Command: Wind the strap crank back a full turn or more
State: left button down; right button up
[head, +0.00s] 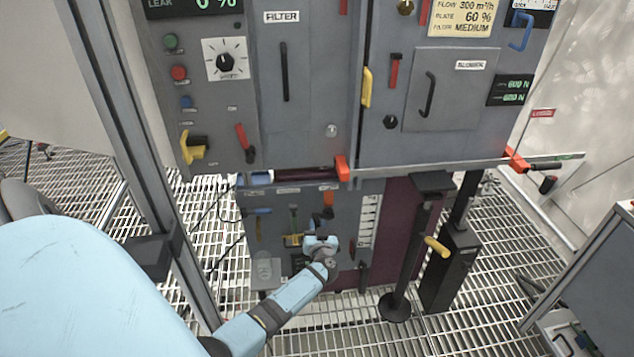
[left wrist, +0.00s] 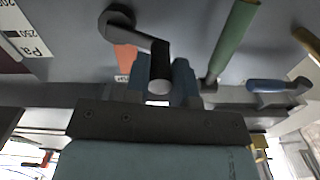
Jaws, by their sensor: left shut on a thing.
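A black crank (left wrist: 141,34) is mounted on the grey lower panel. In the left wrist view its arm slants from the pivot at upper left down to a dark cylindrical handle (left wrist: 160,60). My left gripper (left wrist: 162,78) is shut on this handle, one finger on each side. In the head view my left gripper (head: 314,230) is at the lower panel, reached from below, and only a small dark part of the crank (head: 326,213) shows beside it. No strap can be made out at the crank. My right gripper is not in view.
A black post (head: 410,250) with a round foot stands farther right on the grating floor.

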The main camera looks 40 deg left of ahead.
pick_arm(q)
jog(key=f+n, duration=0.1)
jog(key=n, duration=0.2)
jog(key=shift+s+f+n, duration=0.1)
jog(key=shift+f+n, duration=0.2)
jog(key=shift+f, duration=0.05)
jog(key=n, duration=0.1)
jog(key=f+n+b, duration=0.1)
jog(key=n, duration=0.1)
jog(key=shift+f, duration=0.15)
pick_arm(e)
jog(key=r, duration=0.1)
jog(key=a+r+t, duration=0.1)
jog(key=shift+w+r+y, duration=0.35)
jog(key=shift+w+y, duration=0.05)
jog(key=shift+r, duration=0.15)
pick_arm(q)
jog(key=c, duration=1)
grip_release()
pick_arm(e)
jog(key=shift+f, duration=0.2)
